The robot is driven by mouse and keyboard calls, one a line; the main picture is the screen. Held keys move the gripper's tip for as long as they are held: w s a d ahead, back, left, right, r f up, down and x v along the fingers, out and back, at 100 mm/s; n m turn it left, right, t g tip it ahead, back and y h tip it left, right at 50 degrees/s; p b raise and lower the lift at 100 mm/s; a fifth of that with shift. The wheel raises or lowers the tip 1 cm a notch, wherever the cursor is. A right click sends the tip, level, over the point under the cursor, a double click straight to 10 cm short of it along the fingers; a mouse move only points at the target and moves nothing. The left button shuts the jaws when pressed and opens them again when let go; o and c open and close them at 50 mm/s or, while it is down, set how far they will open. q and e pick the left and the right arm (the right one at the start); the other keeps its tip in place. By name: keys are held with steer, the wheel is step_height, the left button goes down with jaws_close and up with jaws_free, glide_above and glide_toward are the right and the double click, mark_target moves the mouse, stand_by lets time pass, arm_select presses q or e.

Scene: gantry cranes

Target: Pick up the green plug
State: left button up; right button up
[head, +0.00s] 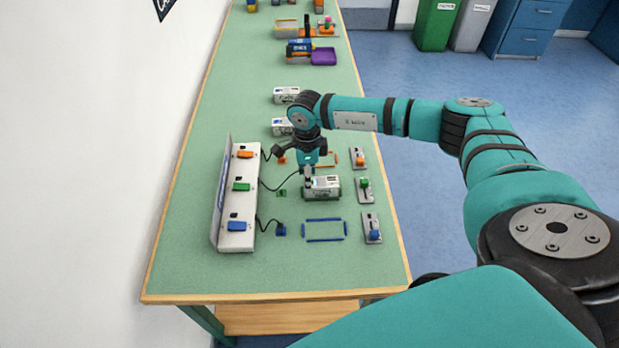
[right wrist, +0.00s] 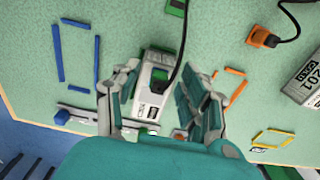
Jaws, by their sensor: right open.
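A small green piece (head: 281,193) lies on the table between the wall panel's green socket (head: 241,187) and a white box (head: 325,187); it also shows at the top of the right wrist view (right wrist: 176,7). A black cable runs from the green socket to the white box under my gripper. Whether its end there is the green plug I cannot tell. My right gripper (head: 307,180) is over the left end of the box. In the right wrist view, its open fingers (right wrist: 160,105) stand either side of the box (right wrist: 153,95). My left gripper is out of view.
An orange plug (head: 282,160) and a blue plug (head: 281,230) lie on the table with cables. Switches, including a green one (head: 364,184), line the right side. More white boxes (head: 286,95) stand farther back. A blue outline (head: 324,219) encloses bare table.

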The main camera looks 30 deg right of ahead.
jaws_close()
steer(key=shift+r, duration=0.1)
